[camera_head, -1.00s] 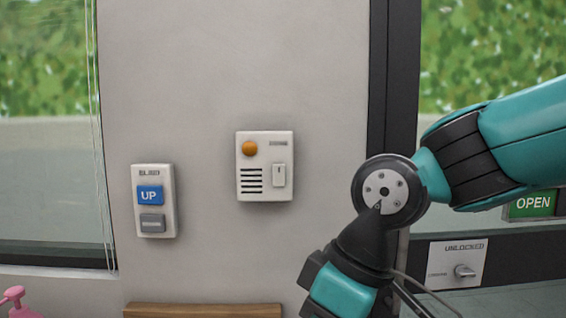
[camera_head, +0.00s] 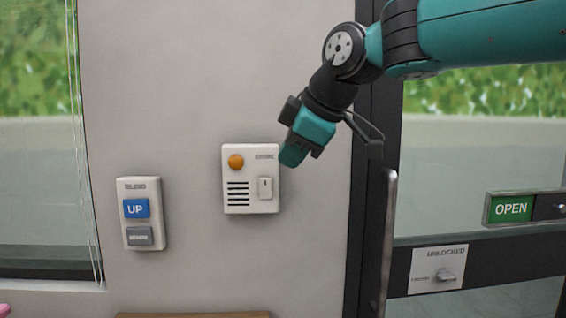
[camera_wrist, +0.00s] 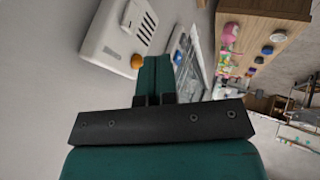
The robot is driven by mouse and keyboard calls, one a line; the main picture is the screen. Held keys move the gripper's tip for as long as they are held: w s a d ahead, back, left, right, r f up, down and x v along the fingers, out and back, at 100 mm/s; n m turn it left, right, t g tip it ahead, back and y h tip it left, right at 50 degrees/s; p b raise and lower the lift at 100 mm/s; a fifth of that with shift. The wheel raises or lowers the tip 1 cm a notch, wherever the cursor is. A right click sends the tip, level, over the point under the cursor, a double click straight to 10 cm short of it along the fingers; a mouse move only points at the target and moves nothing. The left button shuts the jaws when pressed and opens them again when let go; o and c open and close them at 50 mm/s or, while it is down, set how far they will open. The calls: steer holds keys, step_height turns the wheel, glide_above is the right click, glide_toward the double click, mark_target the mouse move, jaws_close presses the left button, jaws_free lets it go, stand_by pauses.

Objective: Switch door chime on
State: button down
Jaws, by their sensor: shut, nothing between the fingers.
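The door chime (camera_head: 232,205) is a white wall panel with an orange round lamp or button (camera_head: 236,161), dark speaker slots and a small white rocker switch (camera_head: 265,188) at lower right. My gripper (camera_head: 291,157) is shut and empty, at the panel's upper right edge, above and right of the rocker. I cannot tell whether it touches the panel. In the wrist view, the closed fingers (camera_wrist: 153,75) point toward the wall, with the panel (camera_wrist: 108,32) at upper left and its orange lamp (camera_wrist: 137,61) close to the fingertips.
A blind control (camera_head: 130,240) with a blue UP button (camera_head: 136,208) is on the wall to the left. On the right are a dark door frame, a vertical door handle (camera_head: 386,235), a green OPEN sign (camera_head: 510,208) and a lock plate (camera_head: 425,284). The wall below the chime is clear.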

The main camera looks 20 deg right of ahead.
mark_target(269, 179)
steer(key=w+f+p, duration=0.1)
steer(key=w+f, duration=0.1)
steer(key=w+f+p, duration=0.1)
steer(key=w+f, duration=0.1)
steer(key=w, duration=0.1)
steer(key=w+a+f+p, duration=0.1)
steer(key=w+f, duration=0.1)
steer(key=shift+w+a+f, duration=0.1)
steer(key=shift+w+f, duration=0.05)
steer(key=shift+w, duration=0.15)
steer(key=shift+w+d+p, duration=0.2)
steer(key=shift+w+p, duration=0.1)
steer(key=shift+w, duration=0.4)
steer(key=shift+w+d+r+g+p, duration=0.15)
steer(key=shift+w+r+g+p, duration=0.2)
steer(key=shift+p, duration=0.9)
steer(key=shift+f+b, duration=0.25)
steer(key=shift+b, duration=0.15)
steer(key=shift+r, duration=0.1)
